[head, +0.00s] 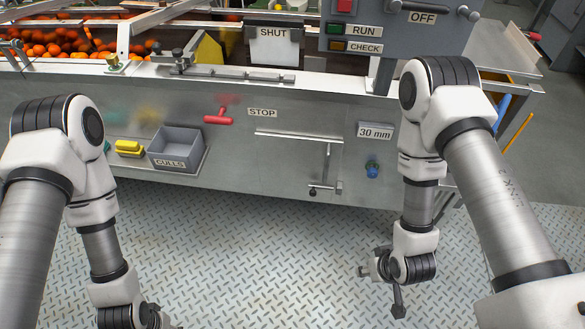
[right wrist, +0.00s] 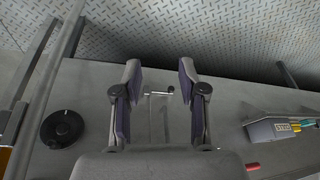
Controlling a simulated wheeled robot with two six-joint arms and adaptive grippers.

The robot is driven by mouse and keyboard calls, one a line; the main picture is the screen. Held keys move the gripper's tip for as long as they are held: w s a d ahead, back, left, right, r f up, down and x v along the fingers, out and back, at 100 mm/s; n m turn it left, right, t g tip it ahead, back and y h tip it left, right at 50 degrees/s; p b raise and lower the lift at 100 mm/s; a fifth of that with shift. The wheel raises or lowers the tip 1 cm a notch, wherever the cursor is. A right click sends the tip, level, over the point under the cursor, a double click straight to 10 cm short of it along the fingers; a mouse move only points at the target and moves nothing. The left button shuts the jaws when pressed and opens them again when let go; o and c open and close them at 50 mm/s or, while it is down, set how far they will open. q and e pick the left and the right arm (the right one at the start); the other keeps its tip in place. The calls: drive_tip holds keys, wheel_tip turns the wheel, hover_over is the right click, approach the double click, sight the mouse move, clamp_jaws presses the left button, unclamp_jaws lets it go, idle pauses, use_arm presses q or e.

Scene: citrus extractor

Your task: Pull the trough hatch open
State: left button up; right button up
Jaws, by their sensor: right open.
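A flat panel (head: 292,160), which looks like the trough hatch, sits flush in the steel front under a thin ledge. A small bar handle (head: 322,189) shows at its lower right edge. In the right wrist view the handle (right wrist: 160,93) appears between my open fingers, beyond them; I see no contact. My right gripper (head: 382,285) is open and empty, low in front of the machine, right of the panel; it also shows in the right wrist view (right wrist: 160,78). My left gripper (head: 155,319) is cut off by the bottom edge and its jaws are unclear.
A grey culls bin (head: 178,146) and yellow blocks (head: 129,147) are at left. A red stop handle (head: 218,117) and a blue knob (head: 372,169) flank the panel. Above are a plate marked SHUT (head: 272,45) and a control box (head: 400,35). The tread-plate floor (head: 250,260) is clear.

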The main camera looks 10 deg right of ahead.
drive_tip(key=w+f+t+y+b, duration=0.1)
drive_tip(key=w+f+t+b, duration=0.15)
drive_tip(key=w, duration=0.35)
drive_tip(key=w+f+t+b, duration=0.1)
drive_tip(key=w+t+b, duration=0.15)
drive_tip(key=w, duration=0.25)
drive_tip(key=n+t+y+b, duration=0.35)
drive_tip(key=t+b, duration=0.45)
drive_tip(key=b, duration=1.5)
approach(328, 167)
drive_tip(key=w, duration=0.3)
drive_tip(key=shift+m, duration=0.25)
drive_tip(key=x, duration=0.2)
drive_tip(key=b+x, duration=0.1)
drive_tip(key=x, duration=0.4)
drive_tip(key=shift+a+f+b, duration=0.1)
drive_tip(key=shift+a+b, duration=0.25)
drive_tip(key=shift+a, duration=0.1)
drive_tip(key=shift+w+a, duration=0.1)
drive_tip(key=shift+w, duration=0.25)
clamp_jaws()
